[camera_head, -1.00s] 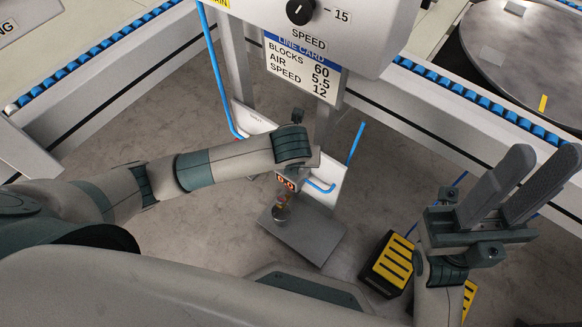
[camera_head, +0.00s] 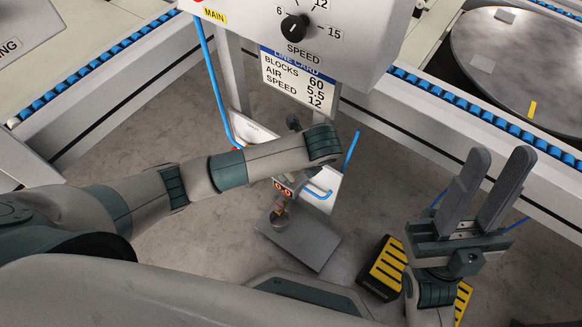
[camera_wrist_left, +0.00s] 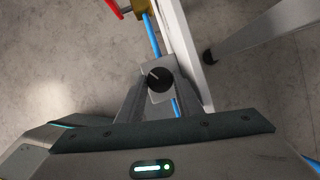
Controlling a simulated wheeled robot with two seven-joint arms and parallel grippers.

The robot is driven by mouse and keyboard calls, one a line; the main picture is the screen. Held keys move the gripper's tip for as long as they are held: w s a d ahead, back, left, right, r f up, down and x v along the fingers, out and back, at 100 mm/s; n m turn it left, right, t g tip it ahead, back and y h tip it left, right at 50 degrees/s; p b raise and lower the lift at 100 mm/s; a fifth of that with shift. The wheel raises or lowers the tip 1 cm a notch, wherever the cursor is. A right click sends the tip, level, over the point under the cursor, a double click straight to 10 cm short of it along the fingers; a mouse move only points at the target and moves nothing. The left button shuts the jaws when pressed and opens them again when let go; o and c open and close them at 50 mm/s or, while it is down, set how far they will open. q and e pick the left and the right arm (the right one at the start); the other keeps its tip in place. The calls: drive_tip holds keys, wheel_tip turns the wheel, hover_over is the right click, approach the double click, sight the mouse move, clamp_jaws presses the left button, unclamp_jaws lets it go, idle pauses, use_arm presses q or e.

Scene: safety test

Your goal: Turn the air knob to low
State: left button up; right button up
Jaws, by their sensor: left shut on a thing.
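In the left wrist view a round black knob (camera_wrist_left: 160,77) with a white pointer line sits on a small grey block. My left gripper (camera_wrist_left: 158,92) has its two fingers on either side of this knob and is shut on it. In the head view my left wrist hides most of that spot. A small red-lit display (camera_head: 284,188) below the wrist seems to read 0.0. My right gripper (camera_head: 500,165) is open and empty, fingers pointing up, at the right and away from the knob.
A white panel (camera_head: 365,40) with a speed knob (camera_head: 295,27) stands above a line card (camera_head: 298,78) listing air 5.5. Blue-roller conveyors (camera_head: 480,115) run along both sides. A blue hose (camera_head: 215,90) runs down the left post. A yellow-black step (camera_head: 385,268) stands on the floor.

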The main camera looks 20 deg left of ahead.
idle(0.4)
use_arm(q)
drive_tip(key=o, duration=0.8)
drive_tip(key=shift+c, duration=0.2)
